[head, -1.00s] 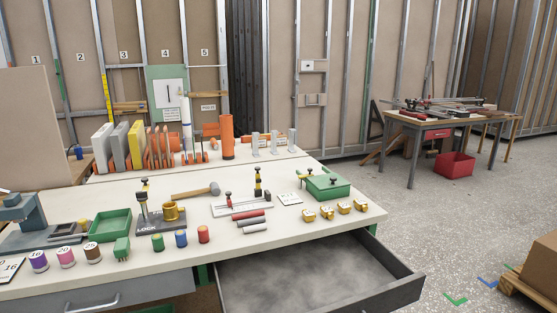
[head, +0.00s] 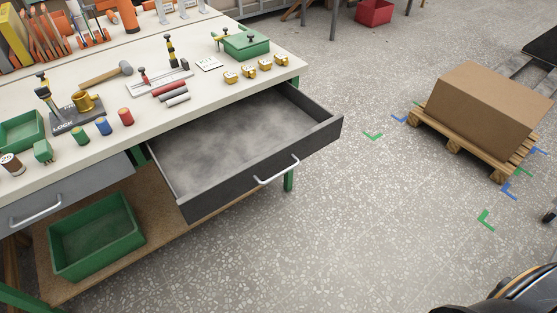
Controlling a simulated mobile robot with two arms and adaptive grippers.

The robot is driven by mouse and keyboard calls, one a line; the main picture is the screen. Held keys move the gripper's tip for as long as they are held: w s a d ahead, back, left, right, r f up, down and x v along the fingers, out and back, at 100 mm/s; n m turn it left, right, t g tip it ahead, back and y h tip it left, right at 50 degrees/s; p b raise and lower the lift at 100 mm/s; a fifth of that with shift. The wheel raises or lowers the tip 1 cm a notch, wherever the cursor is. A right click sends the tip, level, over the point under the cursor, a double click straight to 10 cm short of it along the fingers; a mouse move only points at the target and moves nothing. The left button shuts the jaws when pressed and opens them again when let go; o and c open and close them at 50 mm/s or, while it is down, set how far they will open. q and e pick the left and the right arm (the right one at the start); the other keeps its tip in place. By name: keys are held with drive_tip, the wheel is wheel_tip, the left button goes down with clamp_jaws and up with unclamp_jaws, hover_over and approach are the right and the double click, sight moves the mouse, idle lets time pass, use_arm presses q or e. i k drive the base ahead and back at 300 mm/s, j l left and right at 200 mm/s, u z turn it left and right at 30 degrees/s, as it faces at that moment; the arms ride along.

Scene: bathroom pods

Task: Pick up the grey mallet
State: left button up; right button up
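The grey mallet (head: 125,68) lies on the white workbench (head: 215,88) in the head view, at the upper left. Its grey head points right and its wooden handle (head: 98,78) runs to the left. It lies behind the lock fixture (head: 77,117) with the brass cup, and left of a white rail fixture (head: 160,82). Neither of my grippers shows in the view.
An empty drawer (head: 235,135) stands pulled out from the bench front. A green bin (head: 97,237) sits on the lower shelf. A cardboard box (head: 490,105) rests on a pallet (head: 462,147) at the right. The floor between is clear.

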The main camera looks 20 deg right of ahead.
sight(124, 67)
drive_tip(key=i+j, duration=0.15)
drive_tip(key=j, duration=0.3)
drive_tip(key=i+j+u, duration=0.15)
drive_tip(key=j, duration=0.3)
drive_tip(key=i+j, duration=0.15)
drive_tip(key=j, duration=0.25)
drive_tip(key=i+j+u, duration=0.15)
drive_tip(key=j, duration=0.25)
drive_tip(key=i+j, duration=0.2)
drive_tip(key=j, duration=0.25)
